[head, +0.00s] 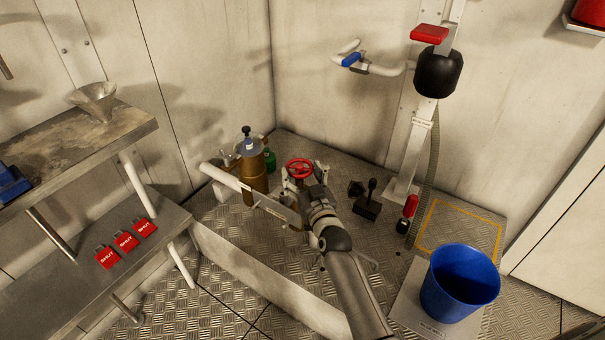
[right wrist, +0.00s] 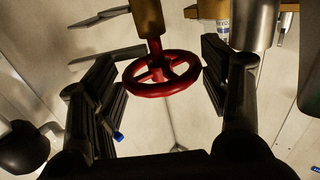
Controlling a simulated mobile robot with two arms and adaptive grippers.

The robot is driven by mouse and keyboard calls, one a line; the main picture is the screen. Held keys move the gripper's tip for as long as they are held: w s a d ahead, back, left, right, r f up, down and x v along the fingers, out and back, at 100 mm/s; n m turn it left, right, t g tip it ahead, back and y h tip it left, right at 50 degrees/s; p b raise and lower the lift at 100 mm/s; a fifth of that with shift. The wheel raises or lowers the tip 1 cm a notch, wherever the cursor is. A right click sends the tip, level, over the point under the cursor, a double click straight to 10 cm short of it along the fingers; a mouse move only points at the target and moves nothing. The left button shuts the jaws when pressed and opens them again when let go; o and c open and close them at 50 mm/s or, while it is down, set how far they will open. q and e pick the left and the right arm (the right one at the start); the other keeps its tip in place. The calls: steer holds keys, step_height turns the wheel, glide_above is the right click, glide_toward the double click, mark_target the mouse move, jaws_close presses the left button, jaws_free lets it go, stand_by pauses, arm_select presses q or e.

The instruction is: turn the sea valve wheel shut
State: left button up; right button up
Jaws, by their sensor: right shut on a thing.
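The red sea valve wheel (head: 299,168) stands near the middle of the head view, beside the brass cylinder. In the right wrist view the wheel (right wrist: 162,89) has a round rim and spokes, with a brass-coloured stem behind it. My right gripper (head: 312,180) is at the wheel, its arm reaching in from the bottom. The exact contact is hard to see. My left gripper is not in view.
A brass cylinder (head: 253,172) and a pale pipe (head: 222,177) stand left of the wheel. A blue bucket (head: 458,284) is at lower right. A shelf (head: 62,273) holds red SHUT tags (head: 126,241); a funnel (head: 95,101) is above. A dark pedal-like part (head: 367,208) is right.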

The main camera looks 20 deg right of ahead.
steer(key=shift+d+r, duration=0.2)
steer(key=shift+r, duration=0.15)
steer(key=o, duration=1.3)
steer(key=shift+w+f, duration=0.1)
steer(key=shift+o, duration=0.7)
steer(key=shift+a+f, duration=0.1)
steer(key=shift+f, duration=0.1)
steer(key=s, duration=1.2)
steer(key=shift+a, duration=0.15)
steer(key=shift+s, duration=0.1)
